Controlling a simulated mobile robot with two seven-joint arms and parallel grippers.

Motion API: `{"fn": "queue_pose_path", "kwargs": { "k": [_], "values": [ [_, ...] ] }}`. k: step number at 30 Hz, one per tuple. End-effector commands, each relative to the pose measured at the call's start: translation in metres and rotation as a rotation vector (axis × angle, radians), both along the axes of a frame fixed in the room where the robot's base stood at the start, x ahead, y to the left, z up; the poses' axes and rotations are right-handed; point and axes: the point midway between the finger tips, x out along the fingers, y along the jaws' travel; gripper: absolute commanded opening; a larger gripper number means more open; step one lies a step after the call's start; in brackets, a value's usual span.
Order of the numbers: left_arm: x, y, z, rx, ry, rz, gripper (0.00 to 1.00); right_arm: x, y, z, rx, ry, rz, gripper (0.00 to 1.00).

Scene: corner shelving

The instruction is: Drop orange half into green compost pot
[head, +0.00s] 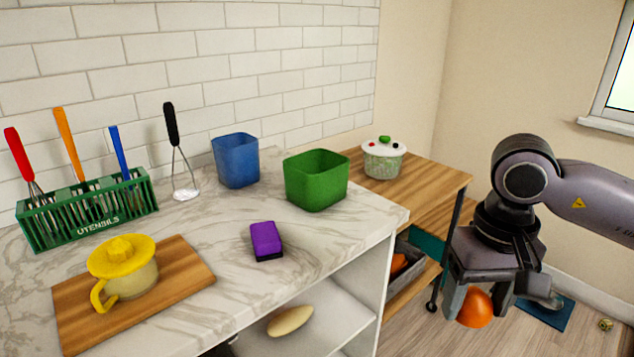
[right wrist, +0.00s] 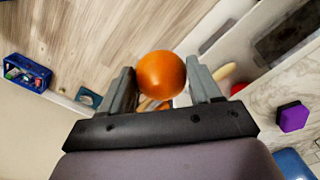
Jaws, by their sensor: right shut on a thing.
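The orange half (head: 475,308) is between the fingers of my right gripper (head: 480,302), which is shut on it. It hangs in the air to the right of the counter, low in the head view. In the right wrist view, the orange half (right wrist: 161,74) sits between the two fingers of the right gripper (right wrist: 163,88); its round skin shows and no cut face is visible. The green compost pot (head: 317,188) stands upright on the marble counter, near its right end, left of my gripper. Its inside bottom is hidden. My left gripper is not in view.
A blue bin (head: 236,162) stands left of the pot and a purple sponge (head: 266,241) lies in front. A lidded salad spinner (head: 383,160) stands on the wooden shelf (head: 437,176) behind. The yellow juicer (head: 125,268) and utensil rack (head: 90,212) are farther left.

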Motion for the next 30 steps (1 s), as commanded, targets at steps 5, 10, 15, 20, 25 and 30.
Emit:
{"fn": "queue_pose_path", "kwargs": {
  "k": [5,10,15,20,25,30],
  "values": [
    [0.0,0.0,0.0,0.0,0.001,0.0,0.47,0.0,0.0,0.0,0.0,0.0,0.0,0.34],
    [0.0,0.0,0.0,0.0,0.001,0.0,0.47,0.0,0.0,0.0,0.0,0.0,0.0,0.34],
    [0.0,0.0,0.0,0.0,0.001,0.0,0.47,0.0,0.0,-0.021,0.0,0.007,-0.002,0.34],
    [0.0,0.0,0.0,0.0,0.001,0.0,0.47,0.001,0.0,-0.06,0.0,0.006,-0.003,0.34],
    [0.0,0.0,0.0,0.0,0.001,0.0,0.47,0.0,0.0,-0.081,0.0,0.001,-0.001,0.34],
    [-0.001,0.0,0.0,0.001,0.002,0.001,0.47,0.0,0.0,-0.083,0.0,-0.001,0.0,0.34]
  ]
}}
